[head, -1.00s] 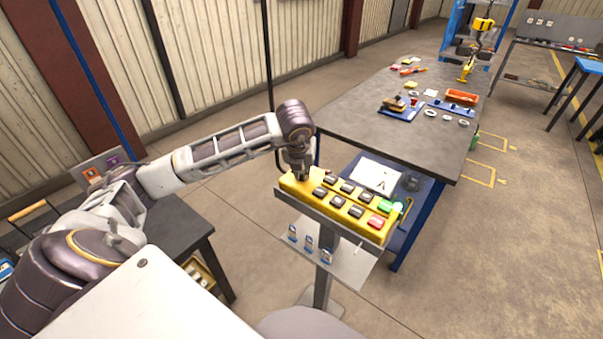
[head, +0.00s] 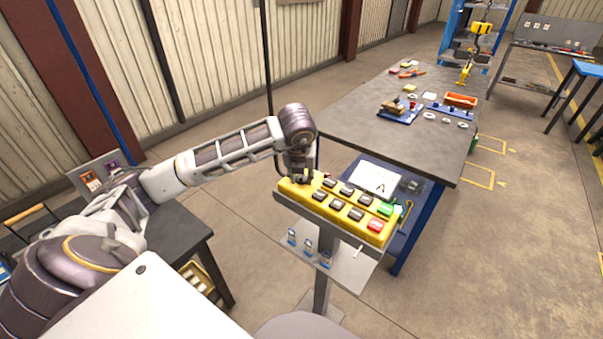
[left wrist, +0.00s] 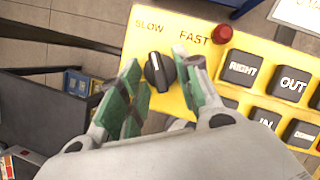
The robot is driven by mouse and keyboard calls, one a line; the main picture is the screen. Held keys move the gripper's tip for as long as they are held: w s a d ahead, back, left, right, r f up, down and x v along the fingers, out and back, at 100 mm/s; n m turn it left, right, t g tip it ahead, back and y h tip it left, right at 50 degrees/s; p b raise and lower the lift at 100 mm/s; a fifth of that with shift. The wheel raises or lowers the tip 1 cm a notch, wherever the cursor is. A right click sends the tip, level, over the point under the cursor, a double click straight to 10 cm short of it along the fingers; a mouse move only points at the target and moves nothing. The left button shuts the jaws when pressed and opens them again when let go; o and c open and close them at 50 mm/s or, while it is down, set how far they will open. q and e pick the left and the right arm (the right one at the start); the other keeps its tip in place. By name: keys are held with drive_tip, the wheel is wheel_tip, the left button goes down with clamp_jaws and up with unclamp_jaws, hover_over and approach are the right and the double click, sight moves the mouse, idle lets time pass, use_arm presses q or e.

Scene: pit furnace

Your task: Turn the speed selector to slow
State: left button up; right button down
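The speed selector (left wrist: 160,72) is a black round knob with a pale pointer line, on a yellow control panel (left wrist: 252,42). SLOW and FAST are printed above it; the line leans up and left, towards SLOW. My left gripper (left wrist: 156,63) has its green-padded fingers spread on either side of the knob, with visible gaps between pads and knob. In the head view the left gripper (head: 302,178) is over the left end of the yellow panel (head: 345,228) and hides the knob there. My right gripper is not in view.
Beside the selector are a red lamp (left wrist: 222,34) and several black buttons, including RIGHT (left wrist: 243,70) and OUT (left wrist: 290,83). The panel sits on a stand with a small shelf (head: 345,270). A grey workbench (head: 365,125) with tools stands behind.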

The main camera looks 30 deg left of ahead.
use_arm(q)
drive_tip(key=v, duration=1.2)
idle(0.3)
idle(0.3)
idle(0.4)
